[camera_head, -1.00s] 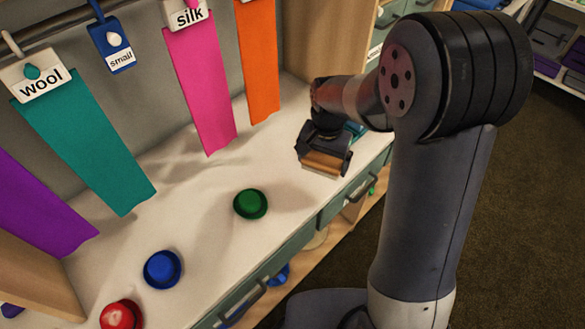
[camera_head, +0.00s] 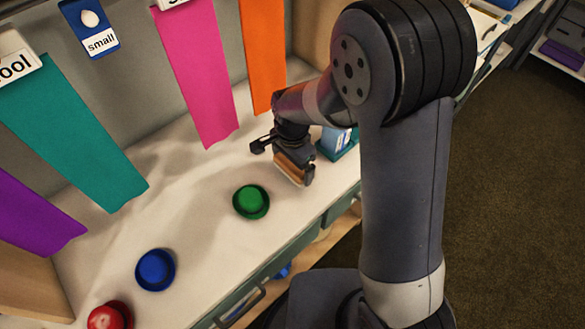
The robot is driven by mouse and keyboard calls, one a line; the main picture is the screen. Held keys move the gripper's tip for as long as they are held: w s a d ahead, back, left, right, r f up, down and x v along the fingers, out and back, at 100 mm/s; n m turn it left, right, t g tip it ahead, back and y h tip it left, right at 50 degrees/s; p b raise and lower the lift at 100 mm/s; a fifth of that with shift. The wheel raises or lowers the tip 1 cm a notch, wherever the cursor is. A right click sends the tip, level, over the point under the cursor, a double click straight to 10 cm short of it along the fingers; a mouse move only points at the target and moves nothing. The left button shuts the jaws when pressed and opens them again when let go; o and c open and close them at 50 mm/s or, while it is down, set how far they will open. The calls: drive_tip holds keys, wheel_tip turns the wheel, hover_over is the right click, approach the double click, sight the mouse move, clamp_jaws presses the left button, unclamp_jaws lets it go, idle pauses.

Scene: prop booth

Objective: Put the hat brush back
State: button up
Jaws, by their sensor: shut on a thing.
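My gripper (camera_head: 292,172) is above the right part of the white counter (camera_head: 200,245), to the right of the small green hat. It is shut on the hat brush (camera_head: 290,168), a tan wooden-backed piece held tilted between the fingers. The fingers and wrist hide part of the brush. A teal holder (camera_head: 336,151) with something blue and white in it stands on the counter just behind and to the right of my gripper; my arm hides part of it.
A green hat (camera_head: 251,201), a blue hat (camera_head: 156,269) and a red hat (camera_head: 109,317) lie along the counter. Orange (camera_head: 262,55), pink (camera_head: 198,75), teal (camera_head: 75,130) and purple (camera_head: 35,215) ribbons hang behind. Counter between green and blue hats is clear.

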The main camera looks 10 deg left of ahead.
sight(292, 171)
drive_tip(key=shift+f, duration=1.4)
drive_tip(key=shift+f, duration=0.2)
drive_tip(key=o, duration=0.6)
drive_tip(key=shift+r, duration=0.1)
wheel_tip(292, 171, up, 12)
drive_tip(key=shift+r, duration=0.15)
